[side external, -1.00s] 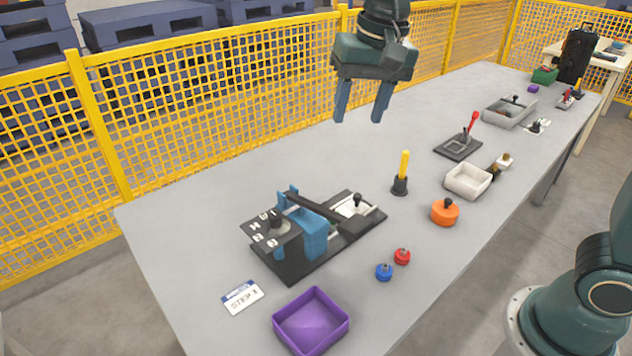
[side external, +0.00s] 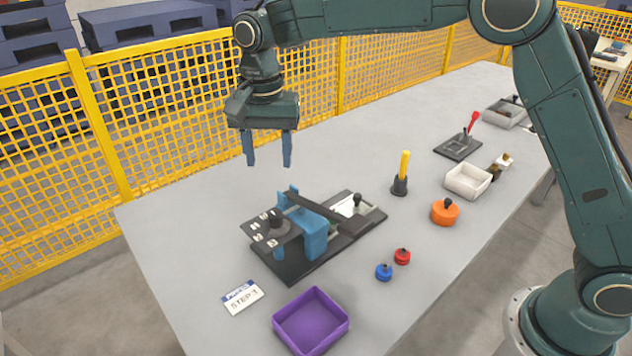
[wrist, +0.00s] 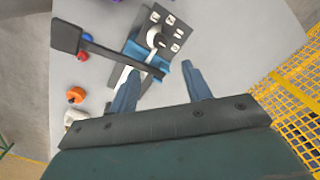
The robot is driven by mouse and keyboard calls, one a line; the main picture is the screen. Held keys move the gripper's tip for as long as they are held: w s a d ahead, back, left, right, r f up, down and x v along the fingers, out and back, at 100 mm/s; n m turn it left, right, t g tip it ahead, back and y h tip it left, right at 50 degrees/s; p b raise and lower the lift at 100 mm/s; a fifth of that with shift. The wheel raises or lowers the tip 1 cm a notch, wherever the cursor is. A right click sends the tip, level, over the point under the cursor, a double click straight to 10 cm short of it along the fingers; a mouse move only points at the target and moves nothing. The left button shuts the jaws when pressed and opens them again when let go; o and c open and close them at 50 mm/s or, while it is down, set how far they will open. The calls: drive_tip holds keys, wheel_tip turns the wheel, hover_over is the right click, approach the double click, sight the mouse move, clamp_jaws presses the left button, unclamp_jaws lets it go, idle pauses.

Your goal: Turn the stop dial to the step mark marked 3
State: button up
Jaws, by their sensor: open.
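The stop dial (side external: 275,222) is a dark knob on a grey disc, set on a black plate with several white step marks around it. It also shows in the wrist view (wrist: 157,39), but the numbers are too small to read. The plate belongs to a fixture with a blue block (side external: 315,236) and a dark base. A white card (side external: 243,297) reading "STEP 3" lies in front of the fixture. My gripper (side external: 267,164) is open and empty, pointing down, above and behind the dial and apart from it. It also shows in the wrist view (wrist: 158,90).
A dark bar (side external: 316,207) crosses the fixture, beside a black-knobbed part (side external: 357,200). A purple tray (side external: 284,325), blue knob (side external: 384,272), red knob (side external: 402,256), orange knob (side external: 445,213) and yellow-handled tool (side external: 404,171) stand around it. The table left of the fixture is clear.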

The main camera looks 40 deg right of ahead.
sight(275, 214)
drive_tip(key=shift+f, duration=0.15)
wheel_tip(275, 214, down, 14)
drive_tip(key=shift+r, duration=0.25)
idle(0.5)
drive_tip(key=c, duration=1)
